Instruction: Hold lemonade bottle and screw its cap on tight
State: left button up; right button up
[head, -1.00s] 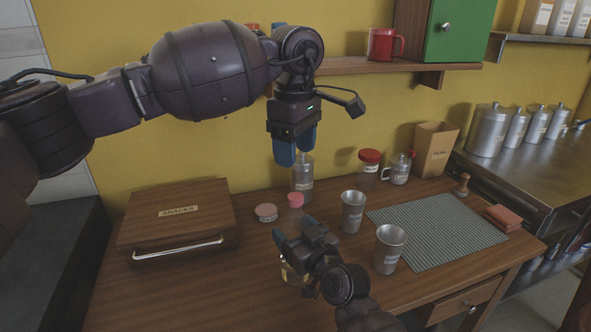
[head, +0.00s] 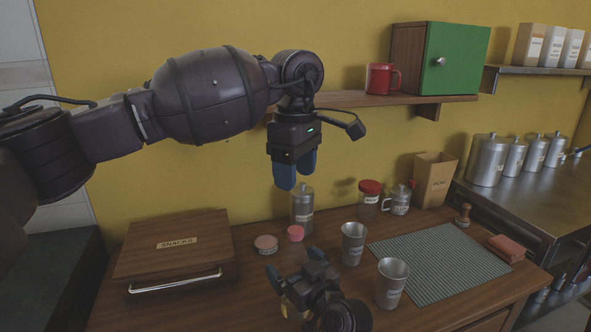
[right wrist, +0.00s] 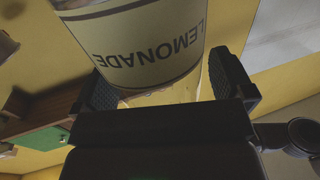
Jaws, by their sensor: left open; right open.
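The lemonade bottle fills the top of the right wrist view, its cream LEMONADE label (right wrist: 145,45) upside down. My right gripper (right wrist: 165,85) has a finger on each side of it and is open; I cannot tell whether they touch it. In the head view the right gripper (head: 295,276) is low in the middle and hides most of the bottle; a yellowish part (head: 284,308) shows beside it. My left gripper (head: 295,170) is open, pointing down, empty, above the counter near the wall.
A steel bottle (head: 302,212) stands behind the pink cap, and a flat round tin (head: 265,245) lies left of it. Two steel cups (head: 353,245) (head: 391,285) stand to the right, by a green mat (head: 440,260).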

jog(key=shift+s+d, duration=0.1)
pick_arm(q)
jog(key=shift+t, duration=0.4)
jog(key=r+p, duration=0.1)
jog(key=r, duration=0.1)
jog(key=s+r, duration=0.1)
jog(key=r, duration=0.2)
jog(key=shift+s+r+p, duration=0.15)
jog(key=shift+r+p, duration=0.05)
jog(key=shift+p, duration=0.2)
pick_arm(e)
jog(key=v, duration=1)
jog(key=shift+s, duration=0.25)
jog(key=shift+d, duration=0.1)
